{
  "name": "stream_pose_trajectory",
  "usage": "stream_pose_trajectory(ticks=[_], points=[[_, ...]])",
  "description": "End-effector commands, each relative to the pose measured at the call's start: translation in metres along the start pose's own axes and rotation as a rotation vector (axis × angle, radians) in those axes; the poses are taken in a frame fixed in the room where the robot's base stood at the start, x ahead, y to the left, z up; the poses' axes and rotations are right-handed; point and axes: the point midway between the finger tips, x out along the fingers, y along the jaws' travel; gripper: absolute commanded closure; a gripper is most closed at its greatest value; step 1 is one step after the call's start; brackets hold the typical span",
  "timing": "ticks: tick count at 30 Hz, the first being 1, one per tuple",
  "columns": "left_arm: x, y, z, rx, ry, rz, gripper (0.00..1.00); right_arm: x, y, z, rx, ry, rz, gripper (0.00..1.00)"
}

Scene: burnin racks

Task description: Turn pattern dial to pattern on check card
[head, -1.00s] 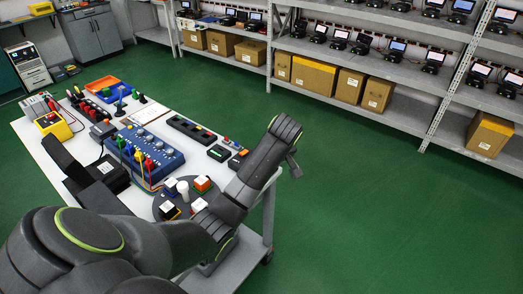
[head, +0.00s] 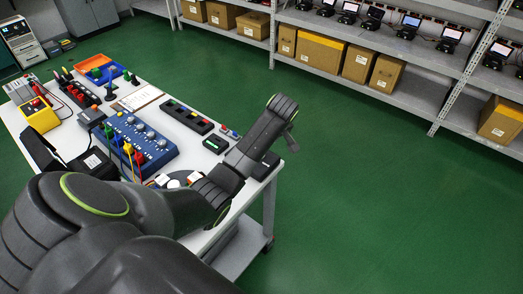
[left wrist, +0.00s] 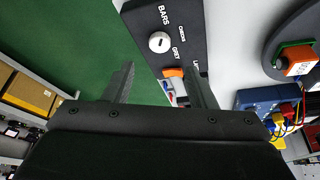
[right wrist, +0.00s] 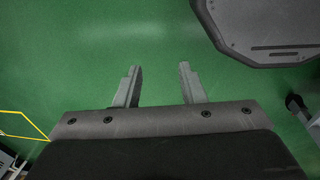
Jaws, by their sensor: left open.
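The pattern dial (left wrist: 159,42) is a white round knob on a dark panel (left wrist: 143,15) in the left wrist view. I read BARS and GREY beside it, with other labels small or partly covered. My left gripper (left wrist: 163,78) is open, with its fingers apart and nothing between them. The knob shows beyond the fingertips, apart from them. In the head view my left arm reaches over the table's right end, and the dial cannot be made out. My right gripper (right wrist: 157,75) is open and empty over green floor. I cannot identify the check card; a clipboard with paper (head: 139,98) lies on the table.
A blue box with knobs and coloured leads (head: 137,143) stands mid-table. A round dark disc (left wrist: 262,50) carries an orange block (left wrist: 298,65) near the panel. A yellow meter (head: 40,117) and an orange tray (head: 98,70) are farther left. Floor right of the table is clear.

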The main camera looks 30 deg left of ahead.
Motion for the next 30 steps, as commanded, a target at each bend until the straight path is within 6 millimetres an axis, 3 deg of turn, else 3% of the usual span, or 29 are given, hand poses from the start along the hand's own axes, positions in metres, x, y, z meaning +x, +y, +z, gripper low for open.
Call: stream_pose_trajectory(ticks=[7,15,30], points=[[0.045,-0.001,0.0,-0.001,-0.001,-0.004,0.49,-0.004,-0.002,-0.026,-0.002,0.041,-0.004,0.64],[0.078,0.0,0.0,0.0,-0.001,-0.002,0.49,-0.004,-0.012,-0.024,0.003,0.037,-0.015,0.64],[0.088,0.0,0.0,0.0,0.0,0.0,0.5,-0.004,-0.009,-0.016,0.002,0.024,-0.012,0.64]])
